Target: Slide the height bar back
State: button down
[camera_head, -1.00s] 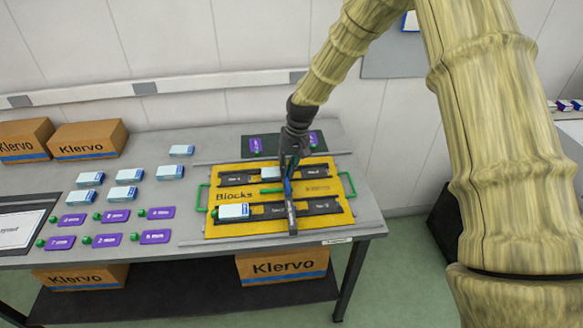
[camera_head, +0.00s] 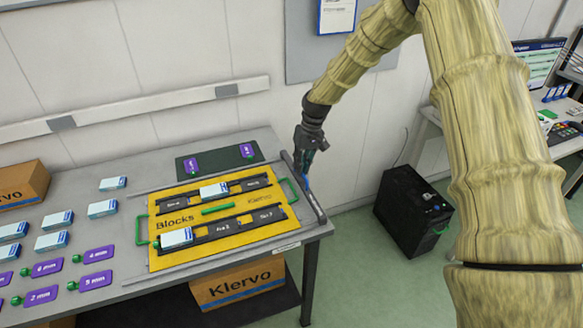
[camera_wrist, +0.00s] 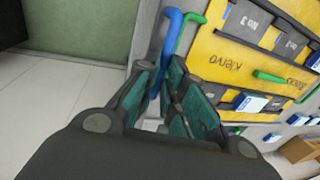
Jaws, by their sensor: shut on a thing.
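The height bar (camera_head: 313,203) is a dark grey bar lying across the rails at the right end of the table, beyond the right edge of the yellow Blocks board (camera_head: 160,258). Its blue handle (camera_head: 306,181) is under my gripper (camera_head: 306,172). In the wrist view the blue handle (camera_wrist: 170,45) runs between the teal fingers of my gripper (camera_wrist: 168,95), which are shut on it. The fingertips partly hide the handle, and the bar's body cannot be made out there.
Two white-and-blue boxes sit on the board, one in the back row (camera_head: 213,192) and one in the front row (camera_head: 175,238). A green side handle (camera_head: 288,190) is just left of the bar. The table ends right of the bar; a black case (camera_head: 412,212) stands on the floor beyond.

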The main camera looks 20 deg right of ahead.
jog(key=shift+w+d+r, duration=0.1)
jog(key=shift+w+d, duration=0.05)
jog(key=shift+d, duration=0.15)
jog(key=c, duration=1.7)
grip_release()
jog(key=shift+o, duration=0.9)
jog(key=shift+d, duration=0.15)
jog(key=shift+a, duration=0.2)
notch_tip(320, 180, up, 12)
jog(key=d, duration=0.2)
jog(key=shift+d+f, duration=0.2)
jog(key=shift+d, duration=0.1)
